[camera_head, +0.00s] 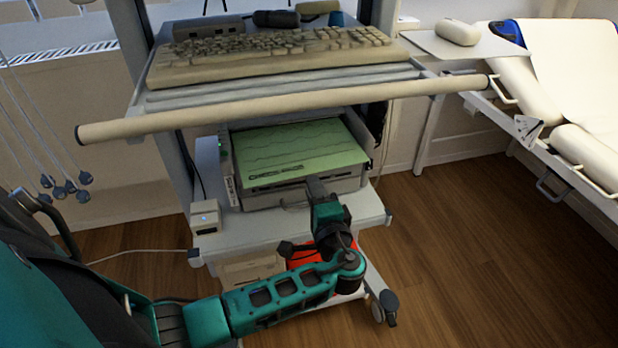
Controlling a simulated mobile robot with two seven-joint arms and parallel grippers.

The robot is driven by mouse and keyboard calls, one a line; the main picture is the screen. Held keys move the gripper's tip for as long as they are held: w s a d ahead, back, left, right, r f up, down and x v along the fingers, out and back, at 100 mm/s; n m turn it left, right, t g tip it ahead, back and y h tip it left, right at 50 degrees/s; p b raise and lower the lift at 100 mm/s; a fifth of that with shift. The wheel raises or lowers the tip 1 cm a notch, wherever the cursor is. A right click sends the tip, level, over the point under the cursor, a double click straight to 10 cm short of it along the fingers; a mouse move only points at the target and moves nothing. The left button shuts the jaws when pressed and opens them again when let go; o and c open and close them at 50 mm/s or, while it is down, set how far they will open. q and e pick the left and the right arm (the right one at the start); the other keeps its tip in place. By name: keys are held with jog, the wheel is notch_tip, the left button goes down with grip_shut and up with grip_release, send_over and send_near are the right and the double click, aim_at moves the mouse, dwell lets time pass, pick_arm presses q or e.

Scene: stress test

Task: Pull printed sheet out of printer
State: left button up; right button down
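A green printed sheet (308,150) with wavy lines and dark lettering lies on top of the printer, its front edge near the printer's front. The grey printer (262,200) stands on the middle shelf of a wheeled cart. My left gripper (317,186) is at the printer's front, just below the sheet's front edge and right of its middle. Its fingertips are small and dark here, so I cannot tell whether they are open or touch the sheet or printer. My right gripper is not in view.
A beige keyboard (270,55) and a long handle bar (280,107) sit above the printer. A small white box (205,217) stands on the shelf's left. A bed (575,80) is at the right. Wooden floor (470,240) is clear between cart and bed.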

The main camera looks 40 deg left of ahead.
aim_at(305, 168)
pick_arm(q)
jog(key=shift+b+x, duration=0.45)
jog(key=shift+x, duration=1.7)
grip_shut()
jog(key=shift+r, duration=0.25)
